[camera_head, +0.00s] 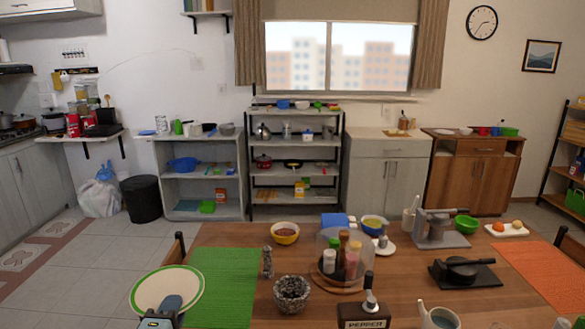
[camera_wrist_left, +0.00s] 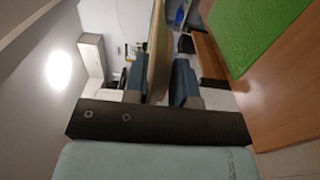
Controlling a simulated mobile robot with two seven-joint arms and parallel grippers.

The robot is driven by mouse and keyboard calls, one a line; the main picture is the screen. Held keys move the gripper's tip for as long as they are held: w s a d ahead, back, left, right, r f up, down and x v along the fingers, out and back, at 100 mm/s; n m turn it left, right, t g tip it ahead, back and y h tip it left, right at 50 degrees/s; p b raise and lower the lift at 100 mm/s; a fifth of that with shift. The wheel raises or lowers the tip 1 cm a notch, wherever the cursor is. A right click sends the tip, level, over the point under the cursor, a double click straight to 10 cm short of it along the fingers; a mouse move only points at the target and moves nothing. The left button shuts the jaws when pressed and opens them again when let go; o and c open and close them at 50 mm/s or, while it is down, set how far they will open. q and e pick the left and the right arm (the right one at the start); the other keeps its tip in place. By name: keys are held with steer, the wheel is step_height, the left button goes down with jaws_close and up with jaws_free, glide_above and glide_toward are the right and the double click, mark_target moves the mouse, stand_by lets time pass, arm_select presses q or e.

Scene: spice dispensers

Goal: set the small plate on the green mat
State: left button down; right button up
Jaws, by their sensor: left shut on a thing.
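The small plate (camera_head: 150,289) is cream with a green rim and is at the lower left of the head view. My left gripper (camera_head: 168,308) is shut on the near edge of the plate. The left wrist view shows the plate edge-on (camera_wrist_left: 159,45) between the two fingers. The green mat (camera_head: 222,283) lies flat on the table's left end. In the head view the plate is just left of the mat and overlaps its left edge. The mat also shows in the left wrist view (camera_wrist_left: 250,35), apart from the plate. My right gripper is not in view.
A pepper mill (camera_head: 267,262), a stone mortar (camera_head: 291,294) and a yellow bowl (camera_head: 285,233) stand right of the mat. A round spice holder (camera_head: 341,262) and a pepper box (camera_head: 363,314) stand further right. The green mat is bare.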

arm_select(q)
steer(key=s+r+p, duration=0.4)
steer(key=r+p, duration=0.8)
steer(key=r, duration=0.3)
steer(key=shift+s+r, duration=0.15)
steer(key=shift+r, duration=0.25)
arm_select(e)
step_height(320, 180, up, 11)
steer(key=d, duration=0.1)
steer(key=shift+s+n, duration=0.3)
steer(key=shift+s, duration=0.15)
arm_select(q)
steer(key=shift+f, duration=0.1)
